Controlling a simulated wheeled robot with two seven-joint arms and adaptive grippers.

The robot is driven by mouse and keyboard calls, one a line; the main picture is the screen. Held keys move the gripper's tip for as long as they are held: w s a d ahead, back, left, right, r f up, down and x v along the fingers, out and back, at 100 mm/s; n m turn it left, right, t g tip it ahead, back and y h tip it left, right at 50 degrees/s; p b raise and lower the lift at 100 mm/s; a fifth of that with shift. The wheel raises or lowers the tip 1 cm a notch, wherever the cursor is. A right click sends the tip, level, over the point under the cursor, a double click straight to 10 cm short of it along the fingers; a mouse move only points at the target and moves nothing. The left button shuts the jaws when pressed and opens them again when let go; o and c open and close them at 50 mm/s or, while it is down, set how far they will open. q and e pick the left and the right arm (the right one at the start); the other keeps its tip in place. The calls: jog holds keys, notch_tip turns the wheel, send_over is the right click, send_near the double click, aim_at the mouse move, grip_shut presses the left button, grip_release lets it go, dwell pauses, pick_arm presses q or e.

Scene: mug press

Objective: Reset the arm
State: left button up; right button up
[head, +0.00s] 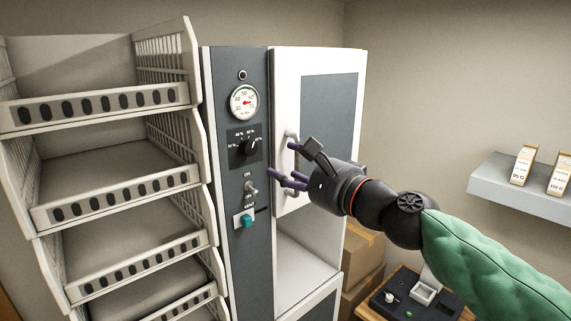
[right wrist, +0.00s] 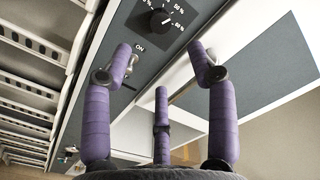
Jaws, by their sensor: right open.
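My right gripper (head: 284,166) is open and empty in front of the tall white and grey machine (head: 319,60). Its purple fingers (right wrist: 160,105) are spread in the right wrist view, with nothing between them. In the head view the fingers are near the lower end of the white door handle (head: 291,143) and to the right of the ON toggle switch (head: 252,188); I cannot tell whether they touch anything. The toggle also shows behind a finger in the right wrist view (right wrist: 132,60). My right arm has a green padded sleeve (head: 490,262). My left gripper is not in view.
The panel carries a red-needle gauge (head: 244,102), a black percent dial (head: 249,147) and a teal button (head: 246,220). A rack of empty shelves (head: 100,180) stands at left. Cardboard boxes (head: 362,255), a small table device (head: 415,300) and a wall shelf (head: 525,188) are at right.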

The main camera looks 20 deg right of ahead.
jog(key=shift+f, duration=0.1)
dwell(0.3)
